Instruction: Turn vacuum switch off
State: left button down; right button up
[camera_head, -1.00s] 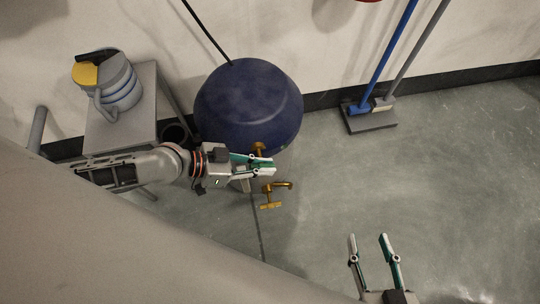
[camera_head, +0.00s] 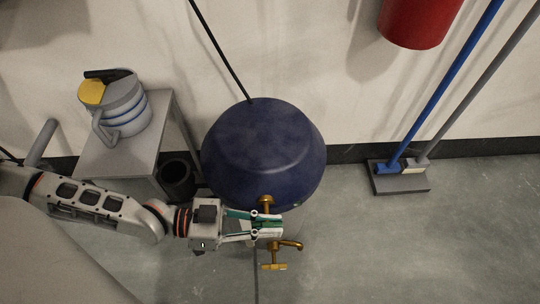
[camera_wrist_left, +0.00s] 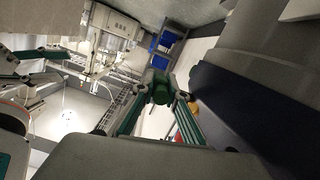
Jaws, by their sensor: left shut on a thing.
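A brass fitting (camera_head: 266,203) with a spout and a T-shaped handle (camera_head: 273,266) sits at the front edge of a dark blue domed vessel (camera_head: 262,150). My left gripper (camera_head: 270,226) reaches in from the left and is shut across the middle of the fitting; its fingers hide the gripped part. In the left wrist view its fingertips (camera_wrist_left: 160,88) come close together, and a bit of brass (camera_wrist_left: 194,109) shows beside them. My right gripper (camera_wrist_left: 28,66) shows at the left of that view, open and empty. I cannot make out a labelled vacuum switch.
A grey table (camera_head: 116,154) at the left bears a grey jug (camera_head: 125,105) with a yellow patch. A dark bin (camera_head: 177,178) stands beside it.

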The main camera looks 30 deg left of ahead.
dwell(0.7)
pick_arm(q)
jog(key=c, duration=2)
grip_release()
jog(key=shift+a, duration=0.1)
jog(key=v, duration=1.1)
jog(key=shift+s+a+f, duration=0.25)
jog(key=shift+s+a, duration=0.05)
jog(key=shift+a, duration=0.05)
